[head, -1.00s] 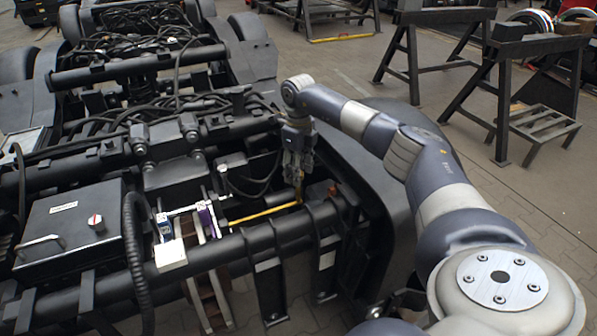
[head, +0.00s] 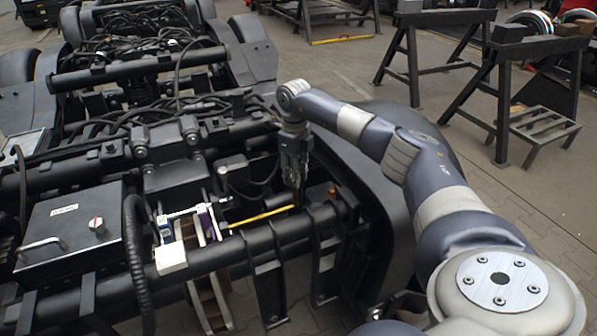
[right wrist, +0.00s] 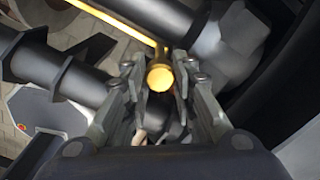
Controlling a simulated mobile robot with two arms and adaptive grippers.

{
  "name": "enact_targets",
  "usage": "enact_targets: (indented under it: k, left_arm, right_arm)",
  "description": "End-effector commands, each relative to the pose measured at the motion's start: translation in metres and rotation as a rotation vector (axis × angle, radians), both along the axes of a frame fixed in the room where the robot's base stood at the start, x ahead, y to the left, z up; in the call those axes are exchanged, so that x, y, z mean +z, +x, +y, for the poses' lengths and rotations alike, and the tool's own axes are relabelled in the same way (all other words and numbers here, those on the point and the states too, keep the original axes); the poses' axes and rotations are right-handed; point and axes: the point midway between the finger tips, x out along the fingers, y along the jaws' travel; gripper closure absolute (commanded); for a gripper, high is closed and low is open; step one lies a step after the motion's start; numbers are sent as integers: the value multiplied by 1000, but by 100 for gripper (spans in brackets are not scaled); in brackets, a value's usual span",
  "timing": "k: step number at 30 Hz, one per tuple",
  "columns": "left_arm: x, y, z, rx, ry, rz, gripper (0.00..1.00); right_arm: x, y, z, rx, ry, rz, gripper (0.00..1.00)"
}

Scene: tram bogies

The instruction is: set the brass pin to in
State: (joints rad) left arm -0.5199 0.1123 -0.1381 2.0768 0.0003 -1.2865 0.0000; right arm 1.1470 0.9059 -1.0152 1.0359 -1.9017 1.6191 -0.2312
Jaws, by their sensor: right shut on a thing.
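The brass pin (right wrist: 160,77) shows in the right wrist view as a round golden knob, seen end-on between the two fingers. My right gripper (right wrist: 160,82) is shut on it. In the head view my right gripper (head: 296,185) points down at the right end of the bogie frame, and the fingers hide the pin. I cannot tell how deep the pin sits. My left gripper is in neither view.
A thin yellow bar (head: 264,217) runs left from beside the fingers. A dark round beam (head: 285,232) lies just in front. A dark box with a knob (head: 68,230) sits at left. Trestles (head: 540,75) stand on open floor at right.

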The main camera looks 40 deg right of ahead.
Motion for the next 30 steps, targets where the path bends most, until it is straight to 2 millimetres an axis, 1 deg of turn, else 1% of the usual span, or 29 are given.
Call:
enact_targets:
  k: [1,5,9,15,21,27,30]
  left_arm:
    - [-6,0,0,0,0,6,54]
    - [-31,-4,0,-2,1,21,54]
    - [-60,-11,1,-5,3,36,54]
    - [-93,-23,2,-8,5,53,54]
    - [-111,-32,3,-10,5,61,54]
    - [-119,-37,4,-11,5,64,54]
    - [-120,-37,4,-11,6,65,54]
  right_arm:
    - [2,3,8,3,1,-1,100]
    - [3,9,28,4,1,-1,100]
    - [3,17,54,6,3,-2,100]
    - [3,29,91,4,4,-2,100]
    - [2,41,127,3,4,-3,100]
    - [1,51,158,2,3,-3,100]
    - [1,54,167,2,3,-3,100]
